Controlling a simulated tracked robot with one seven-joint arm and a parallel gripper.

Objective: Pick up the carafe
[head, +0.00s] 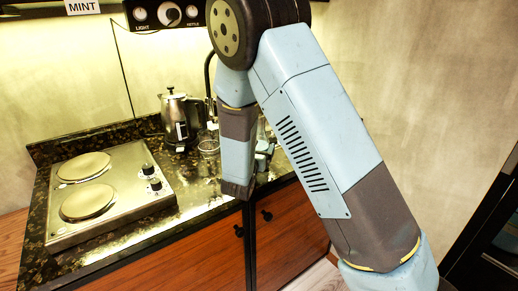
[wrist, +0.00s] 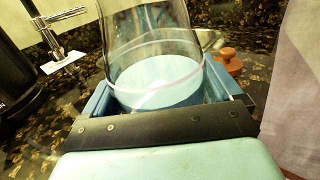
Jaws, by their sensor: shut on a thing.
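The carafe (wrist: 152,45) is clear glass with a pale band low on its body, and it fills the upper middle of the wrist view. My gripper (wrist: 158,92) is shut on it, with a blue finger on each side of its lower part. The carafe looks upright there, and its top is cut off by the frame. I cannot tell whether its base touches the counter. In the head view my gripper (head: 263,152) is over the right part of the counter, and my arm hides most of the carafe.
A metal kettle (head: 174,118) stands at the back of the dark speckled counter (head: 120,135), with a glass (head: 208,146) to its right. A two-plate hob (head: 118,190) is at left. A red-brown knobbed object (wrist: 229,62) lies right of the carafe. Wooden cabinets (head: 195,262) are below.

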